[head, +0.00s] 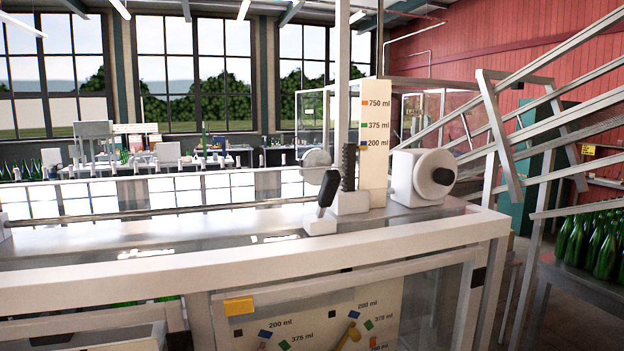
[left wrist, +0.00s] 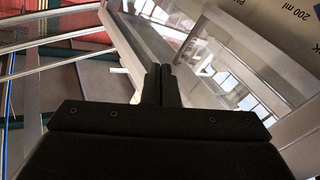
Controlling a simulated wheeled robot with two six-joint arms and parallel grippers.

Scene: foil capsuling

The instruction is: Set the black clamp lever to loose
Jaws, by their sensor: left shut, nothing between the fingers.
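The black clamp lever (head: 328,188) stands on a small white block (head: 320,224) on the machine's top, at the foot of the white post. It leans slightly to the right at its upper end. No gripper shows near it in the head view. My left gripper (left wrist: 161,72) shows in the left wrist view with its two dark fingers together and nothing between them. Part of a panel with a 200 ml mark (left wrist: 296,18) shows beyond it at the upper right. The lever is not clearly seen in the left wrist view. My right gripper is in neither view.
A white height scale (head: 374,150) with 750, 375 and 200 ml marks stands behind the lever. A horizontal rod (head: 150,212) runs left along the machine. Green bottles (head: 605,245) stand at the right.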

